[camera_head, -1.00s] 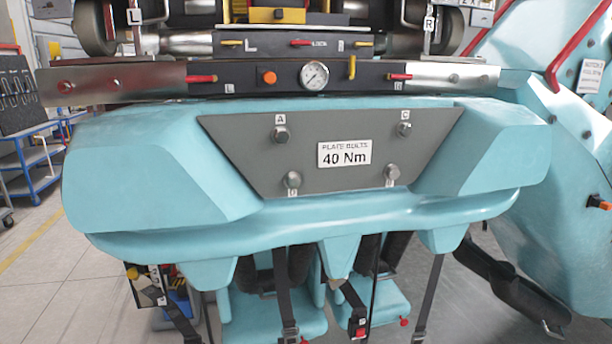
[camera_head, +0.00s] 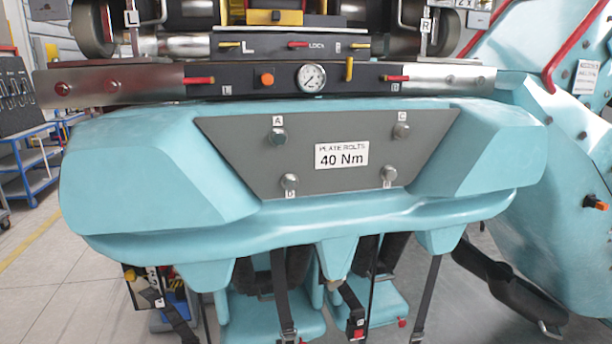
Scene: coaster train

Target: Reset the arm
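Neither of my grippers nor my arms can be seen in the head view. The large turquoise coaster train body (camera_head: 340,218) fills the middle. A grey plate (camera_head: 235,136) is set in it, with bolts marked A, B, C and one more whose label is hard to read. Bolt A (camera_head: 277,136) is at the upper left and bolt C (camera_head: 401,130) at the upper right. A white label (camera_head: 341,155) on the plate reads "PLATE BOLTS 40 Nm".
Above the plate is a dark panel with a pressure gauge (camera_head: 311,78), an orange button (camera_head: 267,80) and red and yellow levers. Seats with black straps (camera_head: 282,290) hang below. A blue cart (camera_head: 30,165) stands at the left. Grey floor (camera_head: 60,285) is clear at lower left.

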